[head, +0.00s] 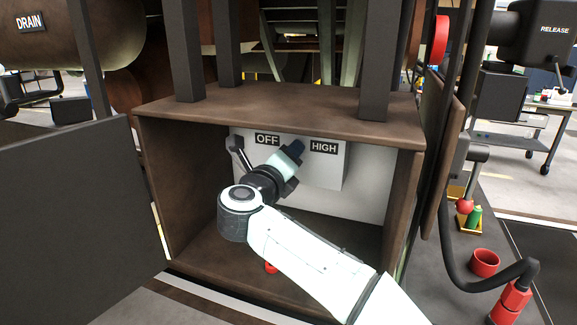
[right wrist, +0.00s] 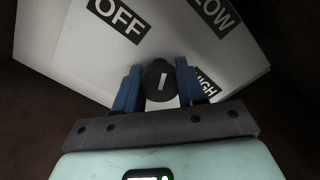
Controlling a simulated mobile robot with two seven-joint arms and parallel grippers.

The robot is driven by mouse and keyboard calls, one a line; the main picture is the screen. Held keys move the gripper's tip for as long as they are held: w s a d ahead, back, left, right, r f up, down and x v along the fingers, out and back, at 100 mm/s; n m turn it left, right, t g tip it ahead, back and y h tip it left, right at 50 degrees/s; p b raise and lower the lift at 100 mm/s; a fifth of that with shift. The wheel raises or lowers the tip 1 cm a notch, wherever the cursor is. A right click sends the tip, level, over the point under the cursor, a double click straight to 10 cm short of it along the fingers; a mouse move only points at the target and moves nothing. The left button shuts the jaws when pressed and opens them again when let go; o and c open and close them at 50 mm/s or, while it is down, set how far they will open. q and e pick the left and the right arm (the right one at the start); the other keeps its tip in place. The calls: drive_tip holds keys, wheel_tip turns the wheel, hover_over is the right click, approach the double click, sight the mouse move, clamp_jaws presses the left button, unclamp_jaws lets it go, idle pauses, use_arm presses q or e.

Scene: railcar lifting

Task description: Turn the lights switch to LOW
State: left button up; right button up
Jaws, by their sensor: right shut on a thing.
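A light grey switch box (head: 328,170) is on the back wall inside an open brown cabinet. Its OFF (head: 267,140) and HIGH (head: 324,147) labels show in the head view, and LOW (right wrist: 216,12) shows in the right wrist view. My right gripper (head: 294,149) reaches in at the box, between OFF and HIGH. In the right wrist view its blue fingers (right wrist: 157,88) are shut on the dark round switch knob (right wrist: 156,72). A white mark on the knob points up in that picture, between OFF and LOW. My left gripper is not in view.
The brown cabinet (head: 280,101) has side walls close around my right arm. A dark open door panel (head: 75,215) stands at the left. A red cup (head: 484,262) and a black hose (head: 450,235) are at the right.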

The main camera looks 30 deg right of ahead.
use_arm(q)
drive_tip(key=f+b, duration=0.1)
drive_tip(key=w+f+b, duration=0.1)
drive_tip(key=b, duration=0.1)
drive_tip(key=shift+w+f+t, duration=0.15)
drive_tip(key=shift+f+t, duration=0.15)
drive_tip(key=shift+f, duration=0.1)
use_arm(e)
drive_tip(key=m, duration=0.5)
drive_tip(key=shift+m, duration=0.3)
drive_tip(key=o, duration=1.1)
drive_tip(key=shift+c, duration=0.2)
use_arm(q)
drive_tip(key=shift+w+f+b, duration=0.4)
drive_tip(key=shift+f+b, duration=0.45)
drive_tip(key=shift+b, duration=0.3)
use_arm(e)
drive_tip(key=v, duration=1.3)
drive_tip(key=shift+a, duration=0.2)
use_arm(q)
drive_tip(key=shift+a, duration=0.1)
use_arm(e)
drive_tip(key=shift+s, duration=0.1)
